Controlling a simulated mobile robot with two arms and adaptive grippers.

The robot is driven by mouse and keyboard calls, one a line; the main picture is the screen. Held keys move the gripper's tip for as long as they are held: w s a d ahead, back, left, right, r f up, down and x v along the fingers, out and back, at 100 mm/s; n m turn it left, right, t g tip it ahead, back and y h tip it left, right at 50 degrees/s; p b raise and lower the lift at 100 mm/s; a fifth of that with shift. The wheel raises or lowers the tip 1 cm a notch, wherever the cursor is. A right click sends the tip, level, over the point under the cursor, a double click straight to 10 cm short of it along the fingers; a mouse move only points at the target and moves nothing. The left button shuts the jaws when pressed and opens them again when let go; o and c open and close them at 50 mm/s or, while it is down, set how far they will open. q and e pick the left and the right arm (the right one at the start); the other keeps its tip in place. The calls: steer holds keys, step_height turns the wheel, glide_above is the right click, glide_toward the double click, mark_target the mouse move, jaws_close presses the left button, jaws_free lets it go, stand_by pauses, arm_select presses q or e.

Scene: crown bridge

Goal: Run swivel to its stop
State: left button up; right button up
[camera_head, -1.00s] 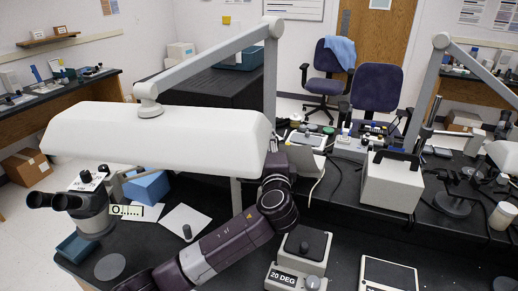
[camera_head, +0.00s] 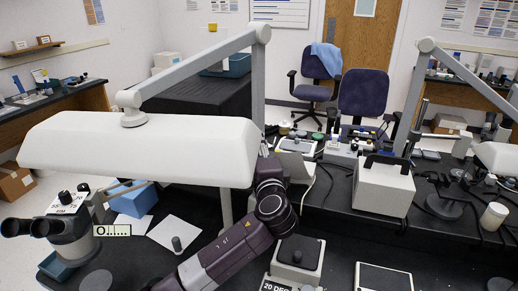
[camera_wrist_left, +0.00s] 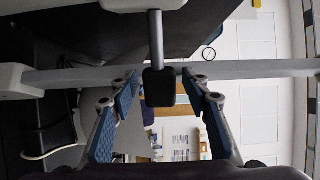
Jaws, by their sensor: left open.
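A long white hood (camera_head: 140,150) hangs from a jointed grey boom (camera_head: 195,72) on an upright grey post in the head view. My left arm rises from the bottom, and its gripper is mostly hidden behind the hood's right end. In the left wrist view my left gripper (camera_wrist_left: 162,112) is open, with blue-padded fingers spread. A black grip (camera_wrist_left: 159,88) on a short grey rod shows between the fingers, seemingly apart from both pads. A long grey bar (camera_wrist_left: 245,68) crosses behind it. Which part is the swivel is not clear. My right gripper is not in view.
A microscope (camera_head: 62,225) stands at the lower left, near a blue box (camera_head: 133,198). A block marked 20 DEG (camera_head: 296,262) and a framed dark panel (camera_head: 384,278) lie in front. A white box (camera_head: 384,186) stands on the bench at right.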

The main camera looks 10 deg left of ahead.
arm_select(q)
steer(key=shift+s+d, duration=0.15)
steer(key=shift+s, duration=0.15)
steer(key=v, duration=1.1)
steer(key=shift+s, duration=0.15)
